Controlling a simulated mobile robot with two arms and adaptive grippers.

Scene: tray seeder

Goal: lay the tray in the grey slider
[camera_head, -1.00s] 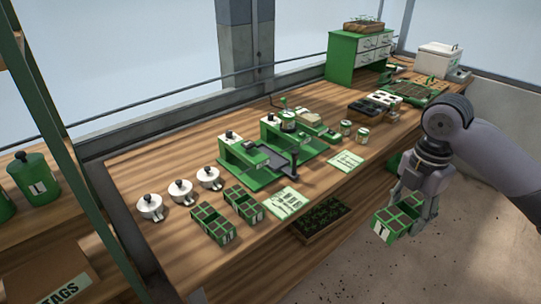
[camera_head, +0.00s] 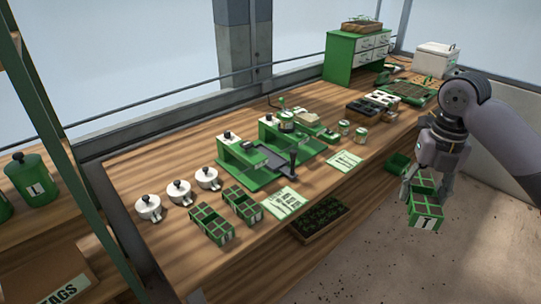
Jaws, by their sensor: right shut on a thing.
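A green seed tray (camera_head: 425,211) with square cells and a white label hangs in my right gripper (camera_head: 425,180). The gripper is shut on it and holds it over the floor, off the bench's front edge at the right. The gripper hides part of the tray's back. The grey slider (camera_head: 270,158) lies flat in the green machine (camera_head: 238,176) in the middle of the bench, with a dark upright handle (camera_head: 293,163) at its right end. No tray lies on it. The held tray is well to the right of the slider and apart from it. My left gripper is not in view.
Two similar green trays (camera_head: 211,222) (camera_head: 241,203) stand at the bench's front left, near several white pots (camera_head: 179,191). Printed cards (camera_head: 284,202) lie in front of the machine. Jars (camera_head: 361,134) stand right of it. A planted box (camera_head: 320,217) sits below the bench edge.

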